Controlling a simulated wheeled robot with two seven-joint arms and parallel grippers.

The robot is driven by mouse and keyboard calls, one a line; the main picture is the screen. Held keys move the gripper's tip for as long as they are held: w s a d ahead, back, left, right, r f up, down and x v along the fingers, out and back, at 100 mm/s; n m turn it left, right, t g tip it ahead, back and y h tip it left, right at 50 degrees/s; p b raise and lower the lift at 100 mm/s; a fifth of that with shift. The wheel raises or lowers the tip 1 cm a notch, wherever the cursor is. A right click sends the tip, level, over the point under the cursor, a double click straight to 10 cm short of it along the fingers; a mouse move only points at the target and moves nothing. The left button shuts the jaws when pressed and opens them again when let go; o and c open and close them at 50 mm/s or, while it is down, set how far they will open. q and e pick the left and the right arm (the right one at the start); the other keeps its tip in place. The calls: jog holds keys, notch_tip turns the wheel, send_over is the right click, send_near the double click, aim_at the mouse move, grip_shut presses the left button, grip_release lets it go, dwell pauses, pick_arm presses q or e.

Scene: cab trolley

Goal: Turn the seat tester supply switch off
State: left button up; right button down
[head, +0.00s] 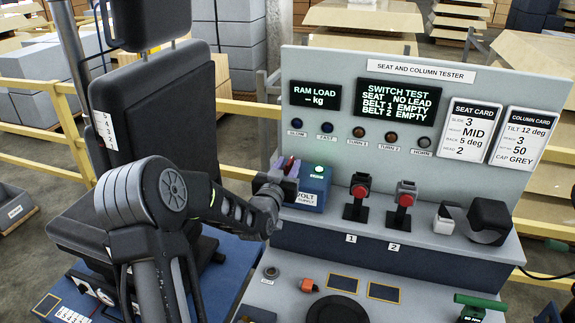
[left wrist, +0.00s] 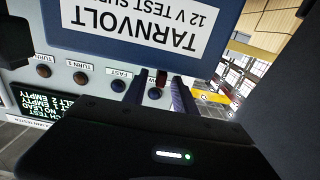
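The blue seat tester supply box (head: 316,187) stands on the bench at the left of the tester panel. A green light (head: 319,168) glows on its top. Its white label, TARNVOLT 12 V TEST SUPPLY (left wrist: 145,20), shows upside down in the left wrist view. My left gripper (head: 284,168) is at the box's upper left. The red switch (left wrist: 161,78) is between its two fingers (left wrist: 158,92), with a visible gap on each side. The fingers are apart, so this gripper is open. Contact with the switch cannot be told. My right gripper is not in view.
The tester panel (head: 462,92) with displays and buttons rises behind the box. Two red-topped buckles (head: 360,190) (head: 405,195) and a black belt reel (head: 490,217) stand to its right. A black seat (head: 155,110) is at the left, close to my left arm.

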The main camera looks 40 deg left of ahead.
pick_arm(q)
jog(key=shift+c, duration=0.4)
grip_shut()
